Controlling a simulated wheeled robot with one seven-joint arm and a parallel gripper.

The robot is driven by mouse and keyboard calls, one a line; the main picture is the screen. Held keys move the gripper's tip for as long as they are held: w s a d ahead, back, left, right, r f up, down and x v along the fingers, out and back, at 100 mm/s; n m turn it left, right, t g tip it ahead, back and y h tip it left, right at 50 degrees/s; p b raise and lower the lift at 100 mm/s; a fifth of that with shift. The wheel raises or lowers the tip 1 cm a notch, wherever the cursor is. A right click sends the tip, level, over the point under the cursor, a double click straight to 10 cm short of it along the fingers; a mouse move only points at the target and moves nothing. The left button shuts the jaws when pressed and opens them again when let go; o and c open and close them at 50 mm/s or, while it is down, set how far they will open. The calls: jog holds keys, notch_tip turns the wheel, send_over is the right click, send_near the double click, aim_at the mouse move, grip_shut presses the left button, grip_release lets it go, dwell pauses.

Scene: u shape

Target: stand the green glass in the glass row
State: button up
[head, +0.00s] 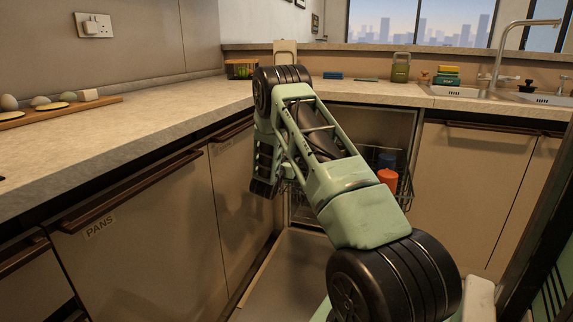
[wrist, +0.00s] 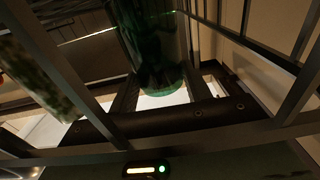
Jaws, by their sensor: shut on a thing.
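The green glass (wrist: 153,45) is dark, see-through green and shows at the top middle of the wrist view. My gripper (wrist: 158,88) is shut on it near the glass's lower end in the picture. The glass's upper part is cut off by the frame edge. In the head view my own arm hides the glass, and my gripper cannot be made out there. An open dishwasher rack (head: 405,190) shows behind my arm, holding a red cup (head: 388,178) and a blue cup (head: 387,159). I cannot tell which part is the glass row.
The worktop (head: 150,125) runs along the left and back. A board (head: 60,111) with small items lies on its left end. A green jar (head: 401,67) and a sink (head: 458,91) are at the back. The drawer marked PANS (head: 140,245) is shut at left.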

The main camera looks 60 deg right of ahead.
jog(key=shift+f, duration=0.25)
jog(key=o, duration=1.2)
jog(key=shift+r, duration=0.1)
jog(key=shift+a, duration=0.25)
jog(key=p+v, duration=0.2)
jog(key=v, duration=0.9)
jog(key=shift+s+a, duration=0.2)
jog(key=shift+a, duration=0.05)
